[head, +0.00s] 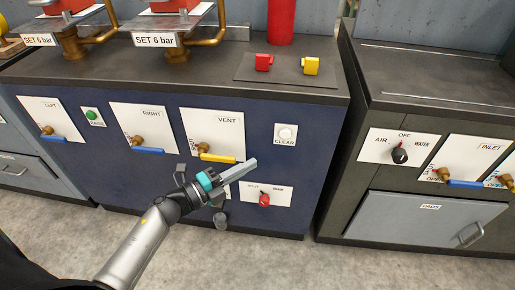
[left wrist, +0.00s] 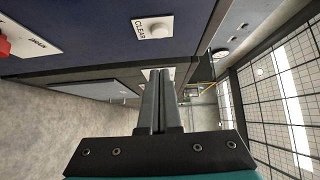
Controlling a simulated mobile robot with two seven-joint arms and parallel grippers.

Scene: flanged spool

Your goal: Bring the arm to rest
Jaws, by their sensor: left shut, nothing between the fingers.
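My left arm reaches in from the lower left of the head view. Its gripper (head: 250,163) is shut and empty, held in front of the blue cabinet (head: 270,160), just below the yellow VENT handle (head: 217,158). In the left wrist view the two grey fingers (left wrist: 158,76) lie side by side with nothing between them. The white CLEAR button (head: 285,134) is up and to the right of the fingertips; it also shows in the left wrist view (left wrist: 157,28). The arm partly hides a panel low on the cabinet. My right gripper is not in view.
A red rotary knob (head: 264,199) sits close below and right of the gripper. Blue-handled LEFT (head: 53,138) and RIGHT (head: 152,141) valves are to the left. A grey cabinet (head: 350,150) stands to the right. Bare floor (head: 280,262) lies in front.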

